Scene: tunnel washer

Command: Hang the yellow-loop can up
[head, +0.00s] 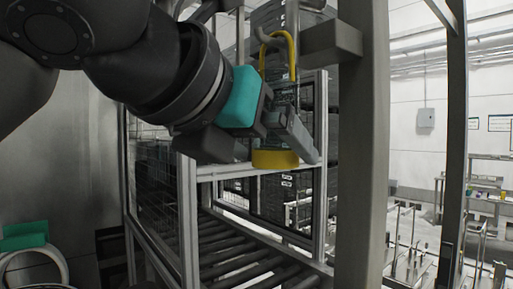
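The yellow-loop can shows by its yellow loop (291,52) at the top and its yellow bottom band (275,159). My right gripper is not in view.
A roller conveyor (245,262) runs below, between mesh-sided metal frames (188,220). A thick grey post (362,170) with a side beam (331,43) stands close to the right of the can. Another post (454,130) stands farther right.

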